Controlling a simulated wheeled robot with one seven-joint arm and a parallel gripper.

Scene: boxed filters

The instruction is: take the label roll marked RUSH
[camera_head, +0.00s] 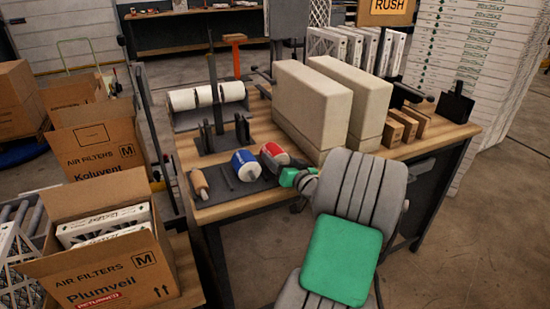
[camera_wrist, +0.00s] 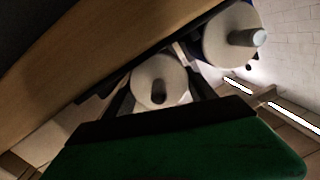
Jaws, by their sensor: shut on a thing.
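The red-and-white label roll (camera_head: 270,151) is at the right end of the dark mat on the bench, at the tip of my gripper (camera_head: 278,163). The blue-and-white label roll (camera_head: 245,165) stands just left of it. I cannot read a RUSH mark on either roll. In the wrist view my gripper's dark fingers (camera_wrist: 160,90) are around a pale round roll end with a dark hole (camera_wrist: 158,70), and are shut on it. It appears to be the red roll. I cannot tell whether it is lifted. An orange sign (camera_head: 390,6) reading RUSH is at the top.
Large beige boxes (camera_head: 312,105) stand close behind and right of my gripper. A rack of white rolls (camera_head: 207,96) is at the back left. Open filter cartons (camera_head: 100,250) stand left.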

